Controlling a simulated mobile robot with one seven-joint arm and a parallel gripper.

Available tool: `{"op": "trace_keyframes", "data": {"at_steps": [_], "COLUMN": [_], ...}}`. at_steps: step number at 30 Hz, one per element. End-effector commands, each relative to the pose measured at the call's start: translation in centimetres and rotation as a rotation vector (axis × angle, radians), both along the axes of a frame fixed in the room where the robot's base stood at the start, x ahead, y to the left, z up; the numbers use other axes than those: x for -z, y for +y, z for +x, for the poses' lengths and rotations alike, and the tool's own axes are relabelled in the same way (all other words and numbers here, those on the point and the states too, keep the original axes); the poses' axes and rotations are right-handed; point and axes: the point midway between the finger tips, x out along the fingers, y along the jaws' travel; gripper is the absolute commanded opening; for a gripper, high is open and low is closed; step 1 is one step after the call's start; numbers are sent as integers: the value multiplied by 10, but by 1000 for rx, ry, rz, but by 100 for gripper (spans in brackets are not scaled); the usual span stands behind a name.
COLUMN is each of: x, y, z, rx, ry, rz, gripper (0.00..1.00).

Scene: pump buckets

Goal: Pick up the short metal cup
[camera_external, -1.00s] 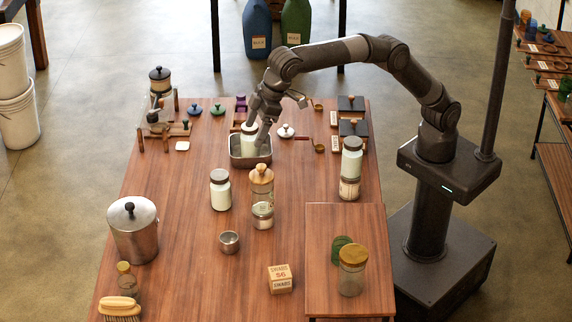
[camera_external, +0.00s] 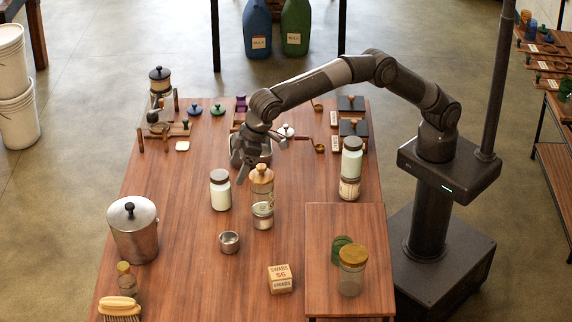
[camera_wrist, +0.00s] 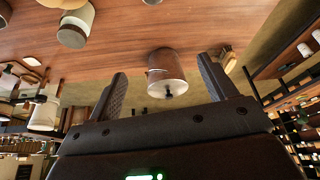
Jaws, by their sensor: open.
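The short metal cup (camera_external: 229,242) stands upright on the wooden table, left of and in front of the table's middle. My gripper (camera_external: 239,168) is open and empty, above the table and well behind the cup, near the wooden-topped glass jar (camera_external: 262,184). In the wrist view its two fingers are spread, with the lidded metal canister (camera_wrist: 166,72) showing beyond the gap between them. I cannot clearly make out the short cup in the wrist view.
A white jar with a dark lid (camera_external: 220,190) stands behind the cup. The wooden-topped jar rises to its back right. A swabs box (camera_external: 280,279) is to its front right. The lidded canister (camera_external: 133,230) is at left. Bare table (camera_external: 185,260) lies left of the cup.

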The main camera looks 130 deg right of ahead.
Motion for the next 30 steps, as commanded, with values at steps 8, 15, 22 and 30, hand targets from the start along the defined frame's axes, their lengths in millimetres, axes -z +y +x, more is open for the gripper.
{"op": "trace_keyframes", "data": {"at_steps": [8,15,22,30], "x": [133,188,220,237], "y": [0,-2,-9,-13], "z": [-2,2,12,19], "rx": [-2,0,0,0], "ry": [11,2,3,2], "rz": [2,0,1,1], "gripper": [77,77,77,77]}}
